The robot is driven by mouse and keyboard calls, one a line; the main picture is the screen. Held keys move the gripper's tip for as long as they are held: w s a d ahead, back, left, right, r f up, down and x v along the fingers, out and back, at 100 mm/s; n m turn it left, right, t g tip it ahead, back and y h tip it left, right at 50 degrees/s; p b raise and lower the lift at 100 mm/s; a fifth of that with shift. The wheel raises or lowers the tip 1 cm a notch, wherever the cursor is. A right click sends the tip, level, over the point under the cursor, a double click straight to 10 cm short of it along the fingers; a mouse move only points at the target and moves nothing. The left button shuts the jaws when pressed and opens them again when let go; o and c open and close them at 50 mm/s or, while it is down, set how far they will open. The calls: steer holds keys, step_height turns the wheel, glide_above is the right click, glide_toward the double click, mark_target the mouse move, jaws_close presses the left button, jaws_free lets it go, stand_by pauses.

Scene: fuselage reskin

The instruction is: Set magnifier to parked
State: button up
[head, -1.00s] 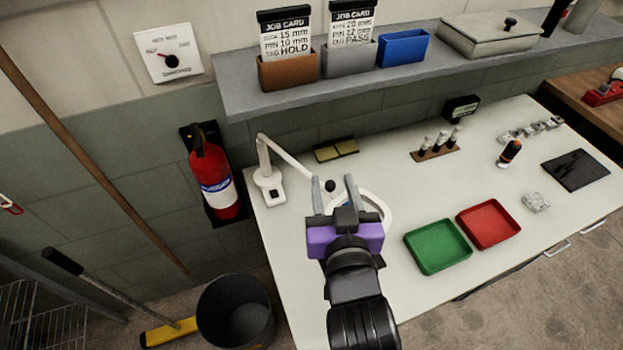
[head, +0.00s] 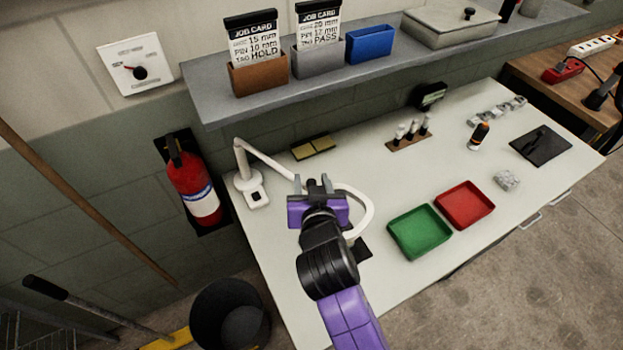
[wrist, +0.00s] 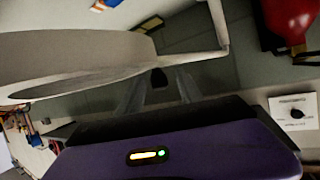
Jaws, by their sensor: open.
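The magnifier (head: 266,158) is a white lamp on a jointed arm, with its base (head: 251,190) at the bench's left end. Its ring head (head: 366,212) sits out over the bench, partly hidden behind my gripper. My gripper (head: 313,183), purple and black, is open beside the ring, near the end of the lamp arm. In the wrist view the ring (wrist: 70,65) fills the upper left, close to my open fingers (wrist: 158,90). A dark knob (wrist: 158,77) shows between or just beyond the fingertips. I cannot tell whether the fingers touch it.
A green tray (head: 393,246) and a red tray (head: 441,207) lie to the right on the white bench. A shelf (head: 220,108) with job card holders overhangs the back. A fire extinguisher (head: 192,185) hangs at left. A black bin (head: 229,318) stands on the floor.

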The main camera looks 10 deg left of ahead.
steer(key=shift+w+f, duration=0.1)
steer(key=shift+w, duration=0.05)
steer(key=shift+c, duration=0.2)
jaws_close()
stand_by(1.2)
